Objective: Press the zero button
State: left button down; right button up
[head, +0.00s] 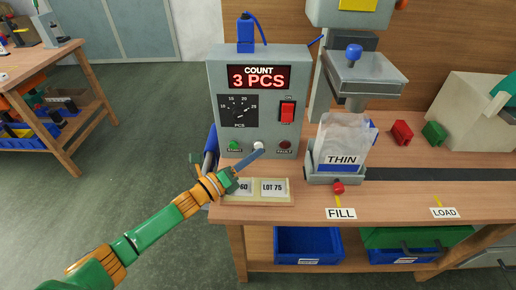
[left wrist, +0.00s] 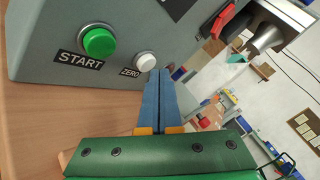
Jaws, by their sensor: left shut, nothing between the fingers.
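The grey counter box (head: 247,70) stands on the bench and its display reads COUNT 3 PCS. The white zero button (head: 258,145) is low on its front, between the green start button (head: 235,145) and the dark red fault button (head: 285,145). In the left wrist view the zero button (left wrist: 146,62) sits right of the green start button (left wrist: 99,42). My left gripper (head: 261,152) is shut and empty. Its blue fingertips (left wrist: 160,72) are just beside the zero button; I cannot tell whether they touch it. My right gripper is not in view.
Right of the box, a bag labelled THIN (head: 343,140) sits in a holder under the hopper (head: 362,78). A red switch (head: 287,111) and a dial (head: 238,110) are on the box front. Label cards (head: 273,188) lie in front. A red block (head: 402,132) and green block (head: 434,133) are farther right.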

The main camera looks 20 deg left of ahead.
pick_arm(q)
jog(key=shift+w+a+b, duration=0.1)
jog(key=shift+w+b, duration=0.3)
dwell(0.5)
jog(key=shift+s+d+r+p, duration=0.15)
jog(key=shift+s+d+p, duration=0.05)
jog(key=shift+s+p, duration=0.45)
jog(key=shift+s, duration=0.2)
jog(key=shift+s+d, duration=0.1)
jog(key=shift+s, duration=0.05)
jog(key=s+p, duration=0.1)
jog(key=s, duration=0.1)
jog(key=s+d+p, duration=0.1)
jog(key=s+p, duration=0.1)
jog(key=shift+s+d+p, duration=0.15)
jog(key=shift+s+p, duration=0.15)
jog(key=shift+s+d, duration=0.15)
jog(key=shift+s, duration=0.3)
